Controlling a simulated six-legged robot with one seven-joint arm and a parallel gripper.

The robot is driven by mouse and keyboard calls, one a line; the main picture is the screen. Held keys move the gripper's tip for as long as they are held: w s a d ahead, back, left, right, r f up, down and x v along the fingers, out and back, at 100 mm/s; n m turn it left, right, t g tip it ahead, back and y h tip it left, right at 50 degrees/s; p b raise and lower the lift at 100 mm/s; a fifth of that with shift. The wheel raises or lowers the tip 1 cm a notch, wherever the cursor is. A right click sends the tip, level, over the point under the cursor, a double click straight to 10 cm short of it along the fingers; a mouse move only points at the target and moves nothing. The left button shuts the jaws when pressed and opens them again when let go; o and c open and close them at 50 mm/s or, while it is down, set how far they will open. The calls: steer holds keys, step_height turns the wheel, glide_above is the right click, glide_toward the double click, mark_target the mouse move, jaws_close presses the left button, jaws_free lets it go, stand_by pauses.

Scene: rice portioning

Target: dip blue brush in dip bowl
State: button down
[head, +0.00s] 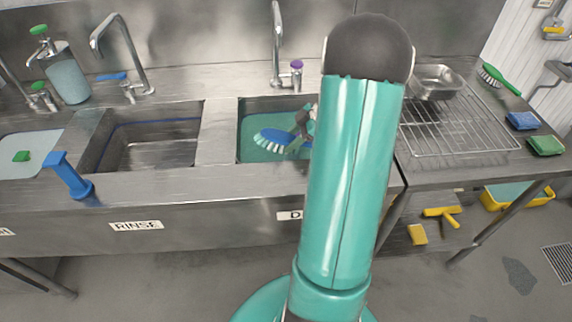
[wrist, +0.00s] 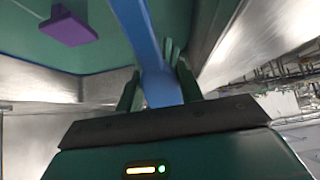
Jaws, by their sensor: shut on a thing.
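The blue brush (head: 272,138) has a blue head with white bristles and shows in the head view at the right-hand basin, low over its green liquid. That basin, the dip bowl (head: 247,124), bears a label starting with "D", the rest hidden by my arm. My gripper (head: 304,120) is partly hidden behind my arm in the head view. In the wrist view, my gripper (wrist: 159,88) is shut on the blue handle (wrist: 148,50), with green liquid beyond. I cannot tell whether the bristles touch the liquid.
A purple object (wrist: 68,25) shows over the green in the wrist view. The rinse basin (head: 150,150) is to the left, with a blue-handled lever (head: 70,175) in front. Taps (head: 278,45) stand behind. A wire rack (head: 460,125) with a metal pan (head: 437,80) is to the right.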

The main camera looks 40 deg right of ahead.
mark_target(292, 138)
step_height(292, 138, up, 12)
stand_by(1.0)
stand_by(1.2)
